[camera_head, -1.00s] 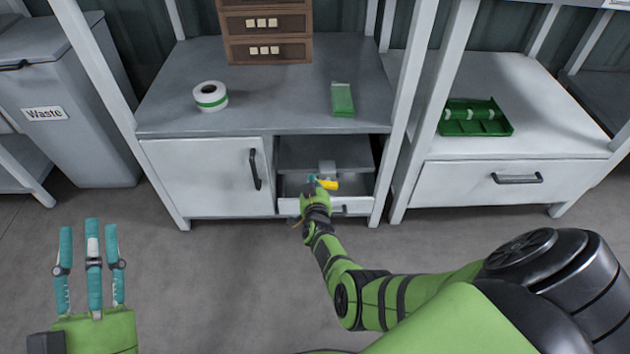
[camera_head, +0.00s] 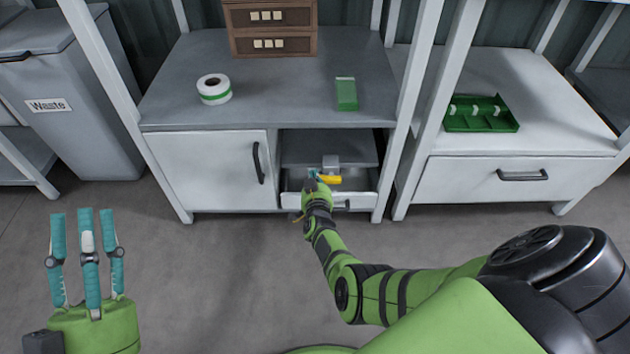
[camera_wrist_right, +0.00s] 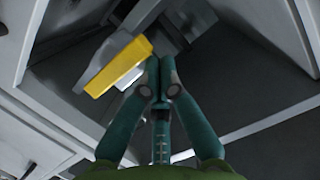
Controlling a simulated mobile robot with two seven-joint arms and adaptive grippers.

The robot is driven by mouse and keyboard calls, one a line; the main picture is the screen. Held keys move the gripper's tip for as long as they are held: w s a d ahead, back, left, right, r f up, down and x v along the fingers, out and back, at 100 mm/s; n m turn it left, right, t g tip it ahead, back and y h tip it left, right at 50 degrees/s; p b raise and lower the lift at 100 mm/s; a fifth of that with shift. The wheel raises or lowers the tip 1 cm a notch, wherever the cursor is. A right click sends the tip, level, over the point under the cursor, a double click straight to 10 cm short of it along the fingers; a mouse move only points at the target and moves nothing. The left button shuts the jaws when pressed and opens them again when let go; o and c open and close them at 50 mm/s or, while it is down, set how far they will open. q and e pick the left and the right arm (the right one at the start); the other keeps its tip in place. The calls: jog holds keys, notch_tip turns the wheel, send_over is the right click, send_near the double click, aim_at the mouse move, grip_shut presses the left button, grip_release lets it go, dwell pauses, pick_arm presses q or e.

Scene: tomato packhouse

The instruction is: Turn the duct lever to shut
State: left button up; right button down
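The yellow duct lever (camera_head: 329,180) sits at a grey fitting (camera_head: 331,163) inside the open lower bay of the middle cabinet. In the right wrist view the yellow lever (camera_wrist_right: 122,66) lies slantwise, just left of my fingers. My right gripper (camera_head: 312,176) reaches into the bay at the lever's left end. In the wrist view its fingertips (camera_wrist_right: 160,60) are drawn together beside the lever's edge, with no lever visible between them; whether they touch it is unclear. My left gripper (camera_head: 86,213) is open and empty, fingers up, at the lower left.
A shallow drawer (camera_head: 357,202) is below the lever. A closed door (camera_head: 210,170) stands left of the bay. A tape roll (camera_head: 214,89) and green packet (camera_head: 346,95) are on the top. A white upright (camera_head: 405,120) borders the bay's right side.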

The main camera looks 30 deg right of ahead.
pick_arm(q)
jog(key=w+a+f+n+g+y+p, duration=0.1)
jog(key=a+f+g+y+p, duration=0.15)
jog(key=f+g, duration=0.45)
jog(key=w+a+f+n+g+y+p, duration=0.1)
jog(key=w+a+f+n+g+y, duration=0.2)
jog(key=f, duration=0.7)
jog(key=s+a+f+g+y+p, duration=0.5)
jog(key=s+f+g, duration=0.4)
jog(key=s+f, duration=0.45)
jog(key=shift+g+h, duration=0.4)
jog(key=shift+h, duration=0.15)
jog(key=shift+a+f+p, duration=0.2)
jog(key=shift+f, duration=1.3)
jog(key=shift+a+f+p, duration=0.15)
jog(key=shift+a+f, duration=0.05)
jog(key=shift+f, duration=1.25)
pick_arm(e)
jog(key=s+a+r, duration=0.4)
jog(key=s+r, duration=0.2)
jog(key=s, duration=0.2)
jog(key=shift+s+a+r, duration=0.15)
jog(key=shift+s+a, duration=0.15)
jog(key=shift+a, duration=0.05)
